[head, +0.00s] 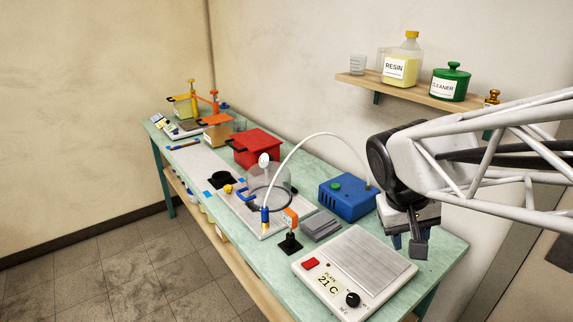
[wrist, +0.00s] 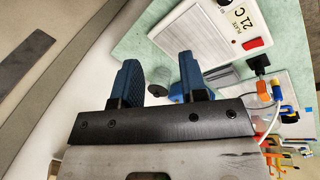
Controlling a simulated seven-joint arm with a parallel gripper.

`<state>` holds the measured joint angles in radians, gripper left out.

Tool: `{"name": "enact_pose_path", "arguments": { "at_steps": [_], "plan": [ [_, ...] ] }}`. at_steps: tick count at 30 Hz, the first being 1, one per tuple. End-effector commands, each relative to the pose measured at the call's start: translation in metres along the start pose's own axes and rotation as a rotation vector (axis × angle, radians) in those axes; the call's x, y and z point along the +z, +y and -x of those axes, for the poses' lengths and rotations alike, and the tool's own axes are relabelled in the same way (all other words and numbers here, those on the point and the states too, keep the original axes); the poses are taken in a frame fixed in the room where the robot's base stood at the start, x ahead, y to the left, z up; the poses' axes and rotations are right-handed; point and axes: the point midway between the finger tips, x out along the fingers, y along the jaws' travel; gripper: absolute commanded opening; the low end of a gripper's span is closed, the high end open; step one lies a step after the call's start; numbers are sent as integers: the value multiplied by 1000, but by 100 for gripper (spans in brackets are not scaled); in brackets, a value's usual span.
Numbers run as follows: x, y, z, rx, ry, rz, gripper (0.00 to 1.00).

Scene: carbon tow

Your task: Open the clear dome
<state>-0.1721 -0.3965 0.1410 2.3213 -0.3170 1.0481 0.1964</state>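The clear dome (head: 272,181) has a white knob on top and a blue handle (head: 246,191) at its front left. It sits down over a dark ring on a pale base plate (head: 296,222) in the middle of the bench. My gripper (head: 408,245) hangs at the right end of the bench, near the hot plate and well apart from the dome. In the wrist view its two blue fingers (wrist: 159,75) stand apart with nothing between them. The dome is not clear to make out in the wrist view.
A white hose (head: 318,137) arcs from the blue box (head: 348,198) to a blue and yellow fitting before the dome. The hot plate (head: 355,272) reads 21 C. An orange-topped switch (head: 290,225), grey block (head: 320,225) and red box (head: 257,148) stand close by. A bottle shelf (head: 410,90) is above.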

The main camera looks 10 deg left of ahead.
Motion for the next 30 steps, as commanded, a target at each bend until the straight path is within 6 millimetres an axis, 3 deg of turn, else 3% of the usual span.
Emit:
{"name": "enact_pose_path", "arguments": {
  "at_steps": [17,30],
  "plan": [
    [-130,-58,-9,277,-43,163,39],
    [-224,-139,-24,502,2,273,39]
  ]
}}
